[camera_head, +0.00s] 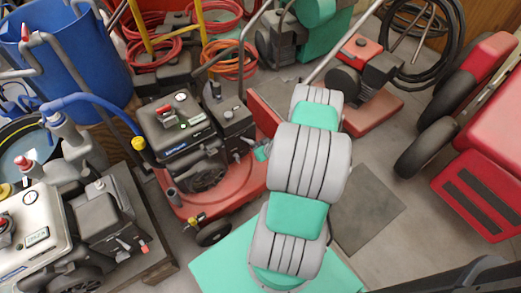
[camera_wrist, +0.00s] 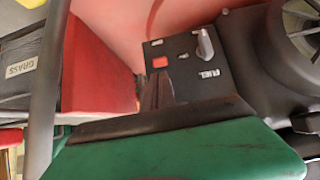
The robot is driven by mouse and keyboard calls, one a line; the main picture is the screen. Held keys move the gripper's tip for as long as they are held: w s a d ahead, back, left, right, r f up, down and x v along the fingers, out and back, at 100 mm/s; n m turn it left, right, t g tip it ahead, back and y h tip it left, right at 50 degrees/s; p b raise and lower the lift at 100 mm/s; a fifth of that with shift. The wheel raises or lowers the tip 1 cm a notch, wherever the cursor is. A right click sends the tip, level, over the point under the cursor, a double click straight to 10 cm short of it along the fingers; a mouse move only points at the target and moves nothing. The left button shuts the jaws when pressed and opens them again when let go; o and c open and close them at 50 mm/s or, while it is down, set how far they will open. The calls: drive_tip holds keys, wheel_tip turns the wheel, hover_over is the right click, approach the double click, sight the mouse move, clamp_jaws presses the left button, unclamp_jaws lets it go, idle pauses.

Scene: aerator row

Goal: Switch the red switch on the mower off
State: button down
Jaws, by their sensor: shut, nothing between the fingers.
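The red switch (camera_wrist: 160,62) is a small red square on a black panel (camera_wrist: 205,72) of the mower in the wrist view. A grey lever and the word FUEL sit to its right on the same panel. My gripper (camera_wrist: 158,78) is shut and empty, its dark fingertips just below the switch in the picture. I cannot tell whether they touch it, or which way the switch is set. In the head view the red mower (camera_head: 180,200) with a black engine stands at the centre. My gripper (camera_head: 262,151) is partly hidden there by my arm, at the mower's right side. I cannot make out the switch there.
A red and black box labelled GRASS (camera_wrist: 95,65) and a dark bar (camera_wrist: 48,85) stand left of my gripper. A white-topped engine (camera_head: 35,225) is at the left and a red machine (camera_head: 485,165) at the right.

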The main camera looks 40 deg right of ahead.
drive_tip(key=shift+w+f, duration=0.35)
drive_tip(key=shift+w, duration=0.1)
